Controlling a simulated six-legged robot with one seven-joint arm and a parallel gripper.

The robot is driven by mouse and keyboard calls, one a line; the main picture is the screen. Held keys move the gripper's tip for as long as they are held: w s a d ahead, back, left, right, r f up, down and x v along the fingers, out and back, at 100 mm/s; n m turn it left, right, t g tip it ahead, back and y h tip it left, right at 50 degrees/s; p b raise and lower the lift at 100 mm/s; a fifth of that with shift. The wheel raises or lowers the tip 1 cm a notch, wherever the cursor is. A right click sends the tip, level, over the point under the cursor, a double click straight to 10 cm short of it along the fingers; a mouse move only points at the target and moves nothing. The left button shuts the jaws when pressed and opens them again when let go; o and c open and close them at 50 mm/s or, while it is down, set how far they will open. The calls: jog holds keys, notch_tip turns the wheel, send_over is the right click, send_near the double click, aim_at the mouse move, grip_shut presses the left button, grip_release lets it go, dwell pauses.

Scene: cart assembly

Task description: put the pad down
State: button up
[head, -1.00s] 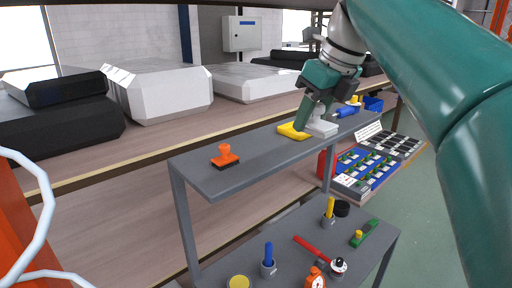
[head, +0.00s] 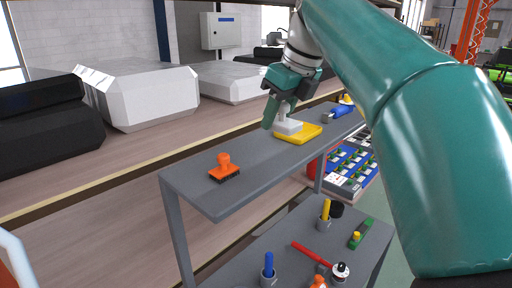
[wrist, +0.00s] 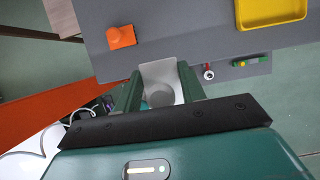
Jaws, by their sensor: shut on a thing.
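A white pad with a grey round grip (wrist: 160,72) sits between the two green fingers of my gripper (wrist: 159,88) in the wrist view. In the head view the pad (head: 288,127) is at the upper shelf, just left of and partly in front of a shallow yellow tray (head: 308,135). My gripper (head: 277,112) is shut on the pad's grip from above. In the wrist view the pad is near the shelf's edge, between the orange-handled brush (wrist: 121,37) and the yellow tray (wrist: 270,20). I cannot tell whether its underside touches the shelf.
The grey cart's upper shelf (head: 255,160) is bare between the pad and the orange brush (head: 224,168). A blue-handled tool (head: 342,111) lies at its far end. The lower shelf holds a red-handled tool (head: 312,253), cups and a green tool (head: 361,233). A long wooden bench stands behind.

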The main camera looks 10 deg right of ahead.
jog(key=w+a+f, duration=0.1)
jog(key=w+f, duration=0.2)
jog(key=w, duration=0.3)
send_over(254, 154)
jog(key=s, duration=0.2)
jog(key=f, duration=0.3)
jog(key=d+f, duration=0.1)
jog(key=f, duration=0.1)
jog(key=shift+w, duration=0.2)
jog(key=shift+w+a+f, duration=0.1)
jog(key=shift+w+f, duration=0.1)
jog(key=shift+f, duration=1.55)
jog(key=o, duration=1)
jog(key=shift+f, duration=0.1)
jog(key=shift+o, duration=0.2)
jog(key=v, duration=1.2)
